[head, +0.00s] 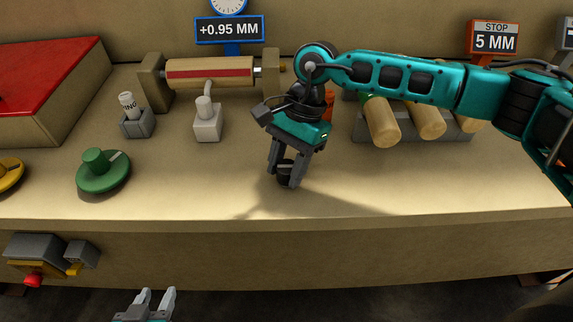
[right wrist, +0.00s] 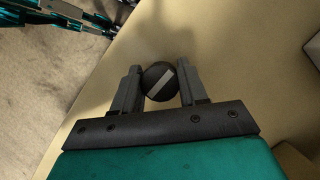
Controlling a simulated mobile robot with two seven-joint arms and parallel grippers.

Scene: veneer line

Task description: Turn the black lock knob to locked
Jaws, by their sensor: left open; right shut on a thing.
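The black lock knob (head: 285,178) stands on the tan bench near its front edge. My right gripper (head: 287,181) reaches down over it and is shut on it, one finger on each side. In the right wrist view the knob (right wrist: 160,82) shows as a round black top with a pale diagonal bar, between the two fingertips of the right gripper (right wrist: 160,92). Marks for locked or unlocked are not visible. My left gripper (head: 156,296) is open and empty, low in front of the bench at the bottom of the head view.
A green knob (head: 104,172) and part of a yellow one (head: 10,174) sit to the left. Behind are a grey block with a lever (head: 208,122), a wooden roller (head: 210,72) and several wooden cylinders (head: 381,122). The bench front right of the knob is clear.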

